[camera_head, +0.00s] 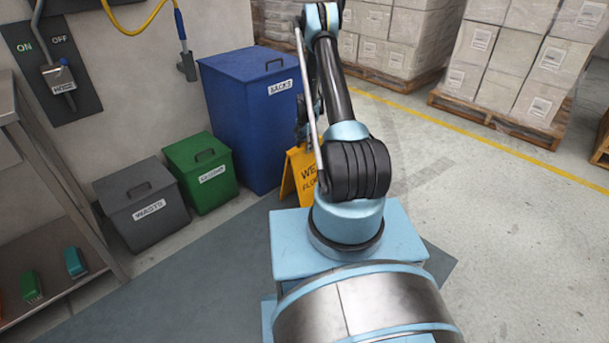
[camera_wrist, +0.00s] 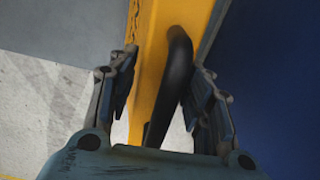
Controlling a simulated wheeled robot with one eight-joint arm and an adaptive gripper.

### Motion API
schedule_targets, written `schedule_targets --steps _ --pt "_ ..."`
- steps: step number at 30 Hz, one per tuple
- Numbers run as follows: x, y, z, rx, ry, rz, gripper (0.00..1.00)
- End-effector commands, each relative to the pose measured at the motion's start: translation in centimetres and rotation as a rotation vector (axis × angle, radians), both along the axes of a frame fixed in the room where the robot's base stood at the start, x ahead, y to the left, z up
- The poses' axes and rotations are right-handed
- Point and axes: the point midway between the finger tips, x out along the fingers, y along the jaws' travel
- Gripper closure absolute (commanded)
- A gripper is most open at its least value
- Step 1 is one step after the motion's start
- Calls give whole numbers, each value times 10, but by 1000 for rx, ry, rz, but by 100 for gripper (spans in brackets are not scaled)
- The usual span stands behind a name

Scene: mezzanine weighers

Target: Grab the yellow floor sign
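The yellow floor sign (camera_head: 293,182) stands on the floor in front of the blue bin, partly hidden behind my arm in the head view. In the wrist view the sign (camera_wrist: 151,50) fills the middle, with a black bar-like handle (camera_wrist: 176,82) running along it. My gripper (camera_wrist: 165,72) is open, one finger on each side of the sign's edge and the black handle. A gap shows between the fingers and the handle. In the head view my gripper is mostly hidden behind my arm, just above the sign.
The blue bin (camera_head: 248,110) stands close behind the sign, with a green bin (camera_head: 203,172) and a grey bin (camera_head: 138,205) to the left. A metal shelf (camera_head: 50,260) stands at far left. Loaded pallets (camera_head: 500,125) stand at the back right. The floor (camera_head: 500,230) at right is clear.

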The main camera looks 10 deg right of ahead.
Motion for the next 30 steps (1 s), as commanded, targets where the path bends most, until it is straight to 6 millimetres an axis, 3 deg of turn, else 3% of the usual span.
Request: schedule_targets --steps 1,4,5,19,30 --pt "0 0 0 0 0 0 74" --pt "0 0 0 0 0 0 97" --pt "0 0 0 0 0 0 100" --pt "0 0 6 0 0 0 100" --pt "0 0 57 0 0 0 100"
